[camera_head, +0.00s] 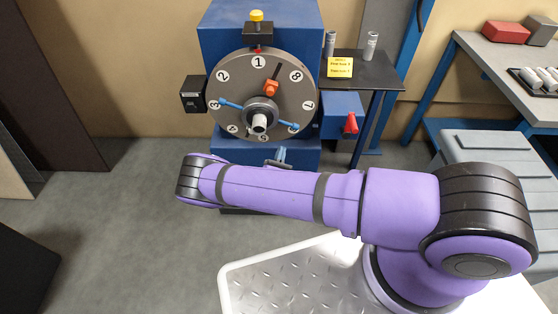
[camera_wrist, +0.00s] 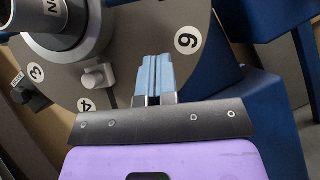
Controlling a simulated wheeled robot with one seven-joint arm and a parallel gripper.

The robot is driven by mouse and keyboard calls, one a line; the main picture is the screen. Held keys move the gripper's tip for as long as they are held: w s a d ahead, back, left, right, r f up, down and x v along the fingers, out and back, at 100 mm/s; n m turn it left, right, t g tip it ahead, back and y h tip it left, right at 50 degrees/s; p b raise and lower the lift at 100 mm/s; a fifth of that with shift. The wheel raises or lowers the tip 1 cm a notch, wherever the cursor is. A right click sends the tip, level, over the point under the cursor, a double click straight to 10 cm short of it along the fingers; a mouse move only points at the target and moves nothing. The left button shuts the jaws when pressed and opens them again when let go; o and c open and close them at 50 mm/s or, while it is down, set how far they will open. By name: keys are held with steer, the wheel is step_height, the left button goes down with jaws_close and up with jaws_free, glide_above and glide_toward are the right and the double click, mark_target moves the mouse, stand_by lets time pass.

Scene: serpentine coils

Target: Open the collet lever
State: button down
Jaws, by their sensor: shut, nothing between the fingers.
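A blue machine carries a round grey numbered dial (camera_head: 240,78); the dial also shows in the wrist view (camera_wrist: 130,35). Its hub (camera_head: 259,122) has a pale central tube and blue bars reaching out on either side. An orange-red lever piece (camera_head: 271,88) with a dark bar sits above the hub. A red handle (camera_head: 351,123) is on the blue box at the right. No label tells me which one is the collet lever. My gripper (camera_wrist: 153,60) is shut and empty, its light-blue fingers together in front of the dial's lower part, beside the 6. In the head view my arm partly hides it.
A yellow-capped fitting (camera_head: 257,30) tops the machine. A black box (camera_head: 193,94) juts out left of the dial. A dark side table (camera_head: 370,72) holds grey cylinders and a yellow sign. A workbench (camera_head: 490,60) with red and grey blocks stands right.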

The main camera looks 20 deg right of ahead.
steer(key=w+d+r, duration=0.3)
steer(key=r, duration=0.2)
steer(key=shift+d+r, duration=0.3)
steer(key=shift+r, duration=0.05)
steer(key=shift+d+r, duration=0.1)
